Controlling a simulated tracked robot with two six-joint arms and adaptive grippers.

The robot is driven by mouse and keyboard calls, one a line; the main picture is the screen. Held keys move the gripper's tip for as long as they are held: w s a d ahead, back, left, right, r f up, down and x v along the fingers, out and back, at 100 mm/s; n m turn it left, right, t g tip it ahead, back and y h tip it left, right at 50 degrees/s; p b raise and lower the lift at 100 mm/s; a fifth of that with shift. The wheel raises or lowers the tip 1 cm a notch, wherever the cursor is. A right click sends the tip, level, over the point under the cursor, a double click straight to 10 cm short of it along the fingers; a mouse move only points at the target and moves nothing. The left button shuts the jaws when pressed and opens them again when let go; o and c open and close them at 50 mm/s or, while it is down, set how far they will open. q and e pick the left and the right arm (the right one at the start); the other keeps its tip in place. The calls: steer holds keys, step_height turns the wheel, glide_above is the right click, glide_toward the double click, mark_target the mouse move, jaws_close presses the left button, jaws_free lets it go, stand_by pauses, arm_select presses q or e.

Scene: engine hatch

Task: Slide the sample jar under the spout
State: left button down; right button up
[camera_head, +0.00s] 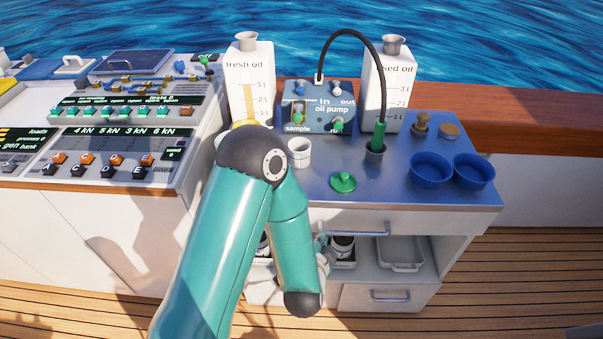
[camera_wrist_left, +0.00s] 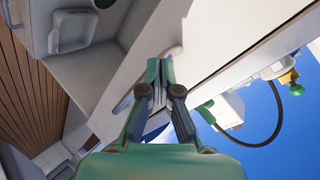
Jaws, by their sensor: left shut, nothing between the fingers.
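A small white jar (camera_head: 300,152), likely the sample jar, stands upright on the blue-grey worktop. It is just in front of the blue oil pump box (camera_head: 318,105), near its "sample" label. I cannot make out a separate spout there. My left arm reaches across the front of the cabinet, and my left gripper (camera_head: 323,243) is low beside the drawer front, below the worktop and apart from the jar. Its own arm partly hides it. In the left wrist view the left gripper (camera_wrist_left: 161,68) is shut and empty, its tips close to the white cabinet front. My right gripper is not in view.
Two blue bowls (camera_head: 432,170) stand at the right. The drawer handle (camera_head: 362,231) juts out near my gripper.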

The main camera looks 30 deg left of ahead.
arm_select(q)
steer(key=a+r+m+t+y+b, duration=0.2)
steer(key=a+r+m+t+y, duration=0.25)
steer(key=r, duration=0.55)
steer(key=shift+g+y, duration=0.65)
steer(key=shift+y, duration=0.3)
steer(key=b+x, duration=0.1)
steer(key=x, duration=0.3)
steer(key=b+x, duration=0.1)
steer(key=x, duration=0.3)
steer(key=r+b+x, duration=0.1)
steer(key=x, duration=0.3)
steer(key=shift+a, duration=0.35)
steer(key=shift+w+a, duration=0.4)
steer(key=shift+w, duration=0.15)
